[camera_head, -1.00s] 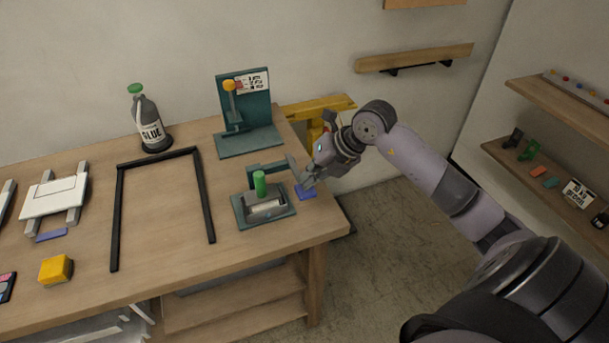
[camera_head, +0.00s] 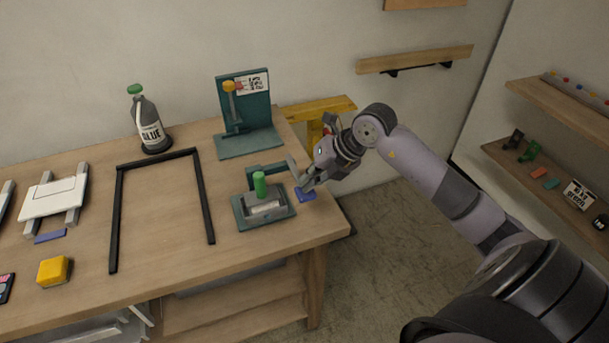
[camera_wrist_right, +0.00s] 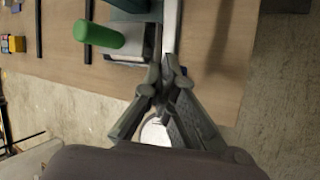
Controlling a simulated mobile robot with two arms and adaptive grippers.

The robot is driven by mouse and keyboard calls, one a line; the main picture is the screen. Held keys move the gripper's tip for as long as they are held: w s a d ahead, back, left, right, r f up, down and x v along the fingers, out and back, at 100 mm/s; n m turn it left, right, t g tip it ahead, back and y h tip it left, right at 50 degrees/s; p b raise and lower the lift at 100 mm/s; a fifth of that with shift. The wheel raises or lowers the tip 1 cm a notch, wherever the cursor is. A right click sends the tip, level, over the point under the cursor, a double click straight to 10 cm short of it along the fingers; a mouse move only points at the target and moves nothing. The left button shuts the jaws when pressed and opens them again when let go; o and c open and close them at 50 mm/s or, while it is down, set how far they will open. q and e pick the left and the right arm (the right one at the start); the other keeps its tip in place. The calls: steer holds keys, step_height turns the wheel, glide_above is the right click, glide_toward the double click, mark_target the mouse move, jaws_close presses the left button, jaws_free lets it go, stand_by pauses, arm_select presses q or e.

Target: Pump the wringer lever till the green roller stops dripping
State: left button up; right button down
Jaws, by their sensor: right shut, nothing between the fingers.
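The wringer (camera_head: 240,211) is a teal tray-like unit with a pale roller or pad inside, near the right end of the workbench. A green cylinder, the green roller (camera_head: 259,184), stands up on it; it also shows in the right wrist view (camera_wrist_right: 98,35). The grey lever (camera_head: 292,167) is at the wringer's right side and appears as a pale bar in the wrist view (camera_wrist_right: 172,25). My right gripper (camera_wrist_right: 168,68) is shut and empty, its tips at the lever's near end; contact is unclear. Drips are too small to tell. My left gripper is out of view.
A blue pad (camera_head: 305,194) lies under my right gripper by the bench edge. Behind the wringer stands a teal press (camera_head: 246,143). A black frame (camera_head: 117,220), glue bottle (camera_head: 151,125) and yellow block (camera_head: 54,270) are further left. Shelves (camera_head: 550,180) hang at right.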

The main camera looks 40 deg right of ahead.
steer(key=shift+w+d+r+p, duration=0.1)
steer(key=shift+w+r+p, duration=0.15)
steer(key=shift+r+p, duration=0.55)
steer(key=shift+w+d+r+p, duration=0.1)
steer(key=shift+w+r+p, duration=0.25)
steer(key=shift+r, duration=0.7)
steer(key=shift+w+r+p, duration=0.15)
steer(key=shift+r+p, duration=0.6)
steer(key=shift+r, duration=0.2)
steer(key=shift+r, duration=0.1)
steer(key=r+p, duration=0.1)
steer(key=r, duration=0.1)
steer(key=w+r+p, duration=0.1)
steer(key=r+p, duration=0.1)
steer(key=shift+w+d+r, duration=0.1)
steer(key=shift+d+r, duration=0.05)
steer(key=shift+r, duration=0.15)
